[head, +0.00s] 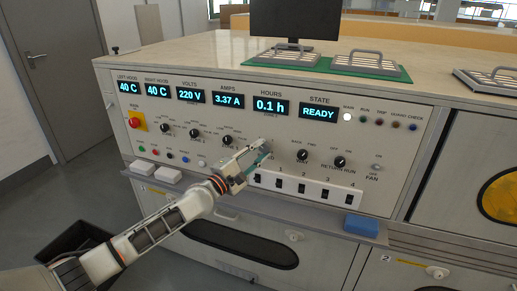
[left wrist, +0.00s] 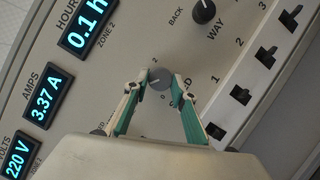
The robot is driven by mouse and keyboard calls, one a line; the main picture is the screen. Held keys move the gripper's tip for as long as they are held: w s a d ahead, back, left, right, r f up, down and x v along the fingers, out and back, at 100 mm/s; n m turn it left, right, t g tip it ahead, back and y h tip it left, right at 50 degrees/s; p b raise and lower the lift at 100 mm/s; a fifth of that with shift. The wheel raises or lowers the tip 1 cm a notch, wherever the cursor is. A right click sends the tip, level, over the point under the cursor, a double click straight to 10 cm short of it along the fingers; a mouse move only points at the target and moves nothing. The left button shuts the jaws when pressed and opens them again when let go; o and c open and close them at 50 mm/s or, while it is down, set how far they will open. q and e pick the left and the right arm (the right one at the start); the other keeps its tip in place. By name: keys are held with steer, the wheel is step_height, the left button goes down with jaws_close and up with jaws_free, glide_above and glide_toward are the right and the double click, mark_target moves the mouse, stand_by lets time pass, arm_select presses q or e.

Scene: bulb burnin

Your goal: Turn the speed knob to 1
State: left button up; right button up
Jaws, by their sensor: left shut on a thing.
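The speed knob (left wrist: 158,80) is a small round grey knob on the panel. In the left wrist view it sits between my left gripper's fingertips (left wrist: 160,82), with the marks 2 and 0 printed on either side and part of the SPEED label showing. A light pointer line on it seems to point to the lower left of that view; its exact setting is too small to tell. My left gripper (head: 264,150) is shut on the knob. In the head view the fingers hide the knob. My right gripper is not in view.
The numbered switch strip (head: 304,189) lies just below my left gripper. The WAY knob (head: 303,155) and the RETURN RUN knob (head: 339,162) are to the right. More knobs (head: 196,134) are to the left. A ledge with a blue block (head: 361,226) runs below the panel.

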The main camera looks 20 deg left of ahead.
arm_select(q)
steer(key=shift+r+m+p, duration=0.2)
steer(key=shift+m+p, duration=0.15)
steer(key=shift+m, duration=0.15)
steer(key=shift+f+m+g+p, duration=0.2)
steer(key=shift+m+g+p, duration=0.1)
steer(key=shift+m, duration=0.1)
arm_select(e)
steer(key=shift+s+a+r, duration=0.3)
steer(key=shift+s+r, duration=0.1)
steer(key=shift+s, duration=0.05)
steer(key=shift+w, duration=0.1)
arm_select(q)
steer(key=o, duration=1.1)
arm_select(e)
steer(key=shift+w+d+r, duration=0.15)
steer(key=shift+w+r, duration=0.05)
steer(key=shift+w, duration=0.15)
arm_select(q)
steer(key=shift+s+a, duration=0.15)
steer(key=shift+s, duration=0.1)
steer(key=v, duration=1.1)
steer(key=shift+s+a, duration=0.15)
steer(key=shift+s, duration=0.1)
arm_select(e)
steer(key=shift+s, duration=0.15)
